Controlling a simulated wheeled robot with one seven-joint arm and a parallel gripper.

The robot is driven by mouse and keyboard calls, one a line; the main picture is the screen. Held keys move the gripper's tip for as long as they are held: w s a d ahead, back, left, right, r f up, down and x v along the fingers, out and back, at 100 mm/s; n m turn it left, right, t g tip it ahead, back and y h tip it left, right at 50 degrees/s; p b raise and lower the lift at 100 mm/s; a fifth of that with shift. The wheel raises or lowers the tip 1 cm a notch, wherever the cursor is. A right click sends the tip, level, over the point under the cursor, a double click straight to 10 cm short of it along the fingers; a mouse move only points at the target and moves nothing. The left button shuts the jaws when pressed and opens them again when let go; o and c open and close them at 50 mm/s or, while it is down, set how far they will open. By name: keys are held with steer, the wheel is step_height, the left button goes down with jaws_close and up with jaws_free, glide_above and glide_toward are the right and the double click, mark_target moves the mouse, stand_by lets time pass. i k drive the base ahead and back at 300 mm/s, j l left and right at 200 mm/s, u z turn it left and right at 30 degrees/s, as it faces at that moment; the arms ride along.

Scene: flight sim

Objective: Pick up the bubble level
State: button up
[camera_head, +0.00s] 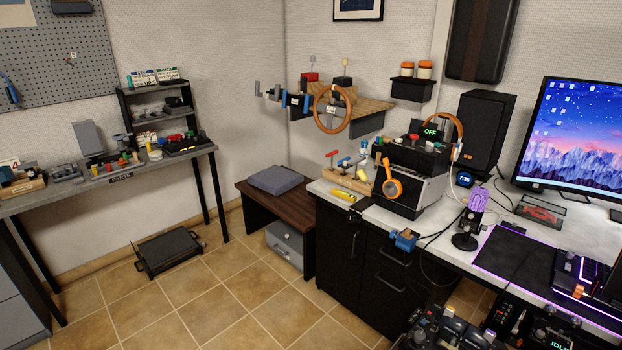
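A small yellow bar (343,196), which looks like the bubble level, lies on the front left edge of the white desk (375,213). It is too small to make out a vial. Just behind it is a wooden rack (347,181) with red, blue and yellow-handled tools. My gripper is not in view, so its distance from the yellow bar and its state do not show.
A blue clamp (404,240) juts from the desk's front edge. A dark low table (262,205) stands left of the desk. The tiled floor (210,305) in front is open.

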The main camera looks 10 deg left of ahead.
mark_target(344, 196)
steer(key=i+u, duration=0.25)
steer(key=i, duration=0.8)
steer(key=i+j+u, duration=0.55)
steer(key=i, duration=0.35)
steer(key=i+j+u, duration=0.3)
steer(key=i, duration=0.2)
steer(key=i+u, duration=0.3)
steer(key=i, duration=0.2)
steer(key=i+j+z, duration=0.1)
steer(key=i+z, duration=0.3)
steer(key=i+j+z, duration=0.35)
steer(key=i, duration=0.2)
steer(key=i+j+z, duration=0.25)
steer(key=i+z, duration=0.15)
steer(key=i+j+z, duration=0.5)
steer(key=j+z, duration=0.2)
steer(key=i+j+z, duration=0.15)
steer(key=j+z, duration=0.2)
steer(key=l, duration=0.75)
